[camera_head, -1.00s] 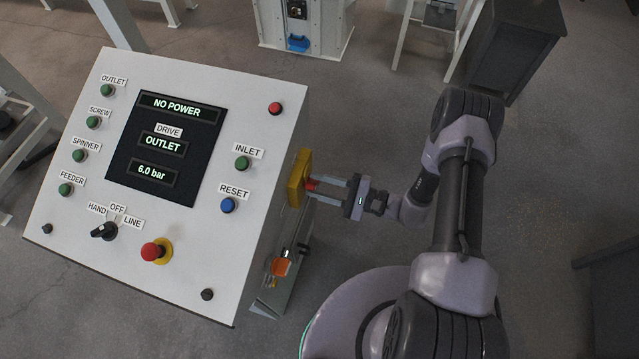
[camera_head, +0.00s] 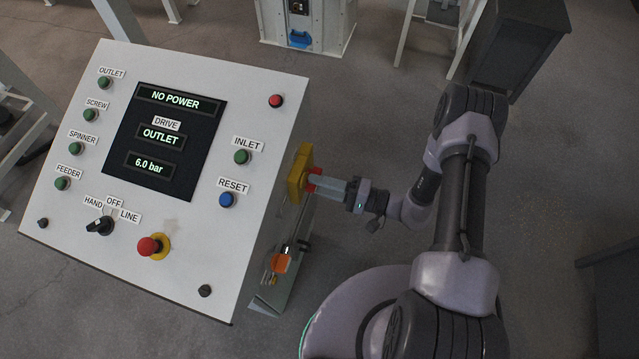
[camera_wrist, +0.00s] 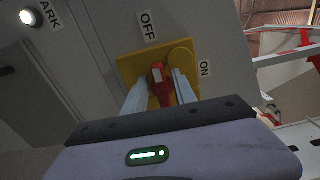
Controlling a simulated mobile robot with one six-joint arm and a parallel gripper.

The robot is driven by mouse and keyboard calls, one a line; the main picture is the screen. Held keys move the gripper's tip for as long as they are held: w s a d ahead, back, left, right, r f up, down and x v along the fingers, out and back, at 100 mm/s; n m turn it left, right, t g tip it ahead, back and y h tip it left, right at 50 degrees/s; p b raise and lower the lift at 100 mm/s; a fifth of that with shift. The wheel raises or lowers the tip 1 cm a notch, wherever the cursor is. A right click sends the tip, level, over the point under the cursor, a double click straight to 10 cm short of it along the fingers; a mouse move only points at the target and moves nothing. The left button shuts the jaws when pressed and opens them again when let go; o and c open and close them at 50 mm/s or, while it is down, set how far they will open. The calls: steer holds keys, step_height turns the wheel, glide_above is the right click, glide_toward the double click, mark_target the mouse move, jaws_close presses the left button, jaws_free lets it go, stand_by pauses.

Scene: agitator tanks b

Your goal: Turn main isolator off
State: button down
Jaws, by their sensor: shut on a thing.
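The main isolator is a yellow plate (camera_head: 299,172) with a red handle (camera_head: 313,182) on the right side of the control cabinet. In the wrist view the yellow plate (camera_wrist: 181,57) sits between an OFF label (camera_wrist: 148,27) and an ON label (camera_wrist: 205,69). The red handle (camera_wrist: 159,82) points roughly toward OFF there. My gripper (camera_head: 325,187) is shut on the handle. In the wrist view its fingers (camera_wrist: 160,93) stand on either side of the handle and partly hide it. The display (camera_head: 178,102) on the cabinet front reads NO POWER.
Below the isolator, an orange part (camera_head: 281,263) and pipe fittings stick out of the cabinet side. The sloping panel (camera_head: 215,270) carries buttons, a selector and a red emergency stop (camera_head: 149,246).

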steer(key=shift+n, duration=0.3)
steer(key=c, duration=1.4)
jaws_free()
steer(key=shift+f, duration=0.1)
steer(key=shift+o, duration=0.2)
steer(key=shift+d, duration=0.1)
steer(key=p+v, duration=0.3)
steer(key=v, duration=1.4)
steer(key=shift+d, duration=0.1)
